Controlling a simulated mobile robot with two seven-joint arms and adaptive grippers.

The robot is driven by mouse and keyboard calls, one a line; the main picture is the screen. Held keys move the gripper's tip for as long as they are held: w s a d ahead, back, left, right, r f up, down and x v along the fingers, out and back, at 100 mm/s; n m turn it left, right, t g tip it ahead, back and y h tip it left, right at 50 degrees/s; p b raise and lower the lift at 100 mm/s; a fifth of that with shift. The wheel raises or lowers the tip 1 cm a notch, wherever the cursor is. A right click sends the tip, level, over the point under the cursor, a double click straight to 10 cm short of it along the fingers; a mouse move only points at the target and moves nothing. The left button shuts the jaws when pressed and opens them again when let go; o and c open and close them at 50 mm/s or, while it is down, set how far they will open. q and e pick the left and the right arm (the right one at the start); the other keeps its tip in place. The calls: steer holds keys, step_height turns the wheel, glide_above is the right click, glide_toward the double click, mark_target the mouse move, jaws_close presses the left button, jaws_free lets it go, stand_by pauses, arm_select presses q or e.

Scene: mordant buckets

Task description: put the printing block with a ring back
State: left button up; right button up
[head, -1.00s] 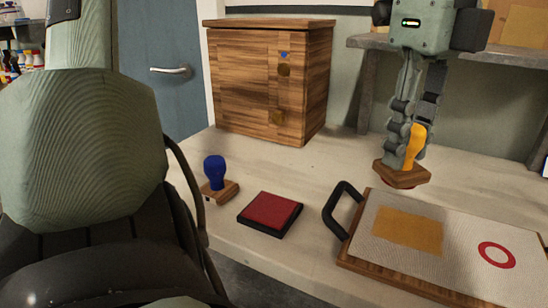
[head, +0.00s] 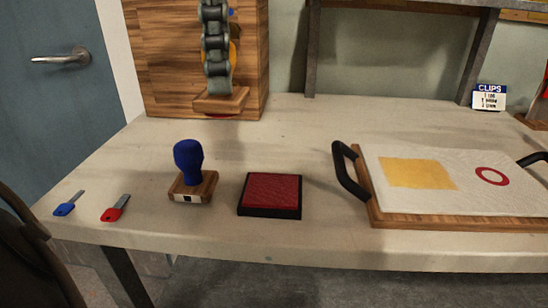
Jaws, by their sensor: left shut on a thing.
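My left gripper (head: 217,82) is shut on the yellow handle of a printing block (head: 221,102), mostly hidden behind the fingers. The block's wooden base points down, with a little red at its underside. It hangs in front of the wooden cabinet; whether it touches the table I cannot tell. A second printing block (head: 189,185), with a blue handle, stands upright on the table. A red ink pad (head: 271,192) in a black case lies right of it. A red ring print (head: 492,176) is on the white cloth (head: 440,195). My right gripper is out of view.
The cloth lies on a wooden tray (head: 400,220) with black handles. The cabinet (head: 160,70) stands at the back. Table between cabinet and tray is clear.

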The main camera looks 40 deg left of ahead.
arm_select(q)
steer(key=shift+w+f+n, duration=0.2)
steer(key=shift+w+n, duration=0.05)
steer(key=shift+n, duration=0.05)
steer(key=w+f, duration=0.2)
steer(key=w, duration=0.1)
steer(key=w+f+p, duration=0.1)
steer(key=w+f, duration=0.1)
steer(key=w, duration=0.2)
steer(key=w+f, duration=0.2)
steer(key=w, duration=0.1)
steer(key=shift+w+a+f, duration=0.15)
steer(key=shift+w+a, duration=0.05)
steer(key=shift+w, duration=0.15)
steer(key=shift+w+f, duration=0.15)
step_height(320, 180, down, 3)
steer(key=shift+f+p, duration=0.15)
steer(key=shift+p, duration=0.15)
steer(key=shift+f, duration=0.25)
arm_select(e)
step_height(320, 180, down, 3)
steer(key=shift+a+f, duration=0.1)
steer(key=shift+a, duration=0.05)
arm_select(q)
steer(key=shift+f, duration=0.1)
